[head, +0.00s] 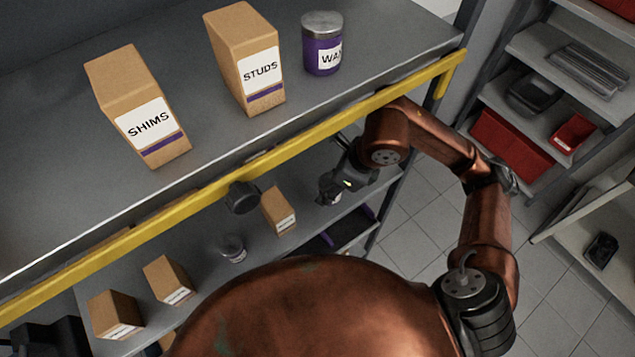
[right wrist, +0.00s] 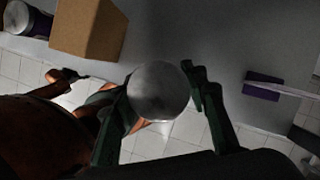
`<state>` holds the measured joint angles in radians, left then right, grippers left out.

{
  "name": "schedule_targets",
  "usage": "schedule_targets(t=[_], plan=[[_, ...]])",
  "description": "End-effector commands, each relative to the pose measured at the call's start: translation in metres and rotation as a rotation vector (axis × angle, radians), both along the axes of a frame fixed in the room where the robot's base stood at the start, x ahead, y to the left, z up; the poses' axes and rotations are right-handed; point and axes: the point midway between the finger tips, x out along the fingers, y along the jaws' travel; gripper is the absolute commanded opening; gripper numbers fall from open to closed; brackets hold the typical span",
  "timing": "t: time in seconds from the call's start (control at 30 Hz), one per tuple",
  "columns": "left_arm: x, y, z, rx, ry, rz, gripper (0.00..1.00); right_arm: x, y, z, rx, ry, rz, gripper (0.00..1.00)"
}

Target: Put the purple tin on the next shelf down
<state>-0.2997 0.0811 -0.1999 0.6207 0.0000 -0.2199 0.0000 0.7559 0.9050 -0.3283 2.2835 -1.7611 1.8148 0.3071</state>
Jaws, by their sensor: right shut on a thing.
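My right gripper (head: 333,183) reaches below the yellow front rail, over the lower shelf (head: 205,270). It is shut on a tin, whose round grey lid (right wrist: 158,91) shows between the fingers in the right wrist view. The side of this held tin is mostly hidden, so I cannot tell its colour or whether it touches the shelf. Another tin, purple with a grey lid and a label starting "WA" (head: 322,45), stands upright near the right end of the top shelf (head: 225,150). I cannot make out my left gripper.
On the top shelf are the SHIMS box (head: 137,105) and STUDS box (head: 246,60). The lower shelf holds a small tin (head: 233,248) and several boxes, one (head: 278,211) left of my right gripper. The yellow rail (head: 240,178) edges the top shelf. Shelving with red bins (head: 510,145) stands right.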

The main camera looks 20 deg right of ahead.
Motion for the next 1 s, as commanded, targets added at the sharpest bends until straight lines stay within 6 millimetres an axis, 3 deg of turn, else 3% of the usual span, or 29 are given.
schedule_targets(t=[0.2,0.3,0.53,0.7,1.0], plan=[[0.001,0.000,0.015,0.000,-0.002,0.000,0.40,0.043,0.017,0.003,0.001,0.002,0.000,0.07],[0.000,-0.001,0.017,-0.001,-0.001,0.001,0.40,0.040,0.015,-0.017,0.000,0.005,-0.001,0.07],[0.001,-0.001,0.021,-0.001,-0.001,0.001,0.40,0.040,0.015,-0.036,0.000,0.003,0.000,0.07],[0.001,-0.002,0.028,-0.002,-0.002,0.001,0.40,0.040,0.015,-0.061,0.000,0.004,0.000,0.07],[0.001,-0.002,0.034,-0.002,-0.002,0.001,0.40,0.045,0.016,-0.070,0.001,-0.001,0.001,0.07]])
